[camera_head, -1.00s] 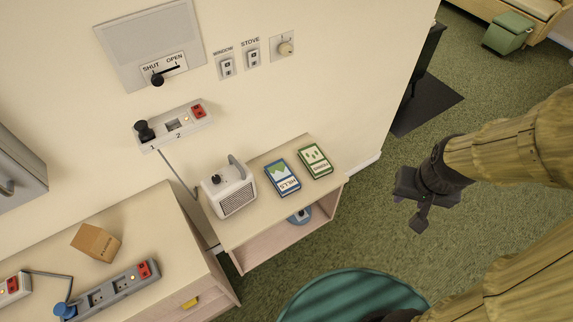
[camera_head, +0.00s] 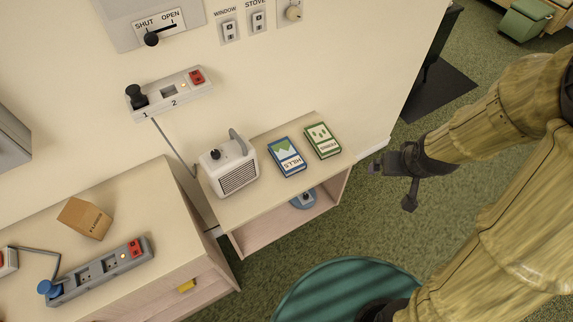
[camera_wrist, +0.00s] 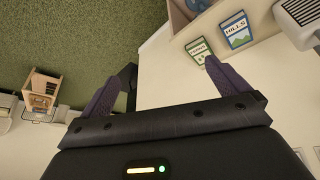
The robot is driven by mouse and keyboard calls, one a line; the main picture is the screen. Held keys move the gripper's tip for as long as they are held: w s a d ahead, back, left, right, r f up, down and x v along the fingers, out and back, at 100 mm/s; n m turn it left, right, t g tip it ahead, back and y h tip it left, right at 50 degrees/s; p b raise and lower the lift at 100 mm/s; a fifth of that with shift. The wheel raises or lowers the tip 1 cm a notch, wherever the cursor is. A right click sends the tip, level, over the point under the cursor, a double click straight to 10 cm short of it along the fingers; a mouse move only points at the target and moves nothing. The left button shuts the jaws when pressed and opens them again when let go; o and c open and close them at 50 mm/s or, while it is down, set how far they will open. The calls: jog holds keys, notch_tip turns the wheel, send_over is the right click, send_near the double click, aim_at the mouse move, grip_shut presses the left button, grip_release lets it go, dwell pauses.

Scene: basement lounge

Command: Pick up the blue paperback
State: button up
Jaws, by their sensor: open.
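The blue paperback (camera_head: 286,157), with HILLS on its cover, lies on top of a small pale wooden shelf unit (camera_head: 240,205). A green book (camera_head: 322,141) lies just to its right. My gripper (camera_head: 392,181) is in the air to the right of the shelf unit, apart from both books. In the wrist view its two dark fingers (camera_wrist: 166,88) are spread with nothing between them. There the blue paperback (camera_wrist: 237,32) shows at the upper right, beyond the green book (camera_wrist: 198,50) near the right fingertip. No part of the blue cover looks hidden.
A white speaker-like box (camera_head: 230,168) stands left of the blue paperback. A blue round object (camera_head: 303,197) is on the lower shelf. The wall rises behind. A teal round seat (camera_head: 350,290) stands in front. A brown box (camera_head: 84,217) and power strip (camera_head: 100,270) are at left.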

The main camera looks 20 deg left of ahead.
jog(key=w+a+f+n+t+y+b, duration=0.1)
jog(key=w+a+f+n+y+b, duration=0.1)
jog(key=a+f+b, duration=0.45)
jog(key=w+a+f+n+t+y+b, duration=0.1)
jog(key=w+a+f+n+y+b, duration=0.2)
jog(key=f, duration=0.7)
jog(key=n+t+y+b, duration=0.15)
jog(key=y+b, duration=0.25)
jog(key=b, duration=0.5)
send_near(292, 162)
jog(key=v, duration=0.6)
jog(key=shift+f, duration=0.3)
jog(key=x, duration=1.2)
jog(key=shift+a, duration=0.1)
jog(key=shift+r+x, duration=0.2)
jog(key=shift+x, duration=2.4)
jog(key=shift+w, duration=0.15)
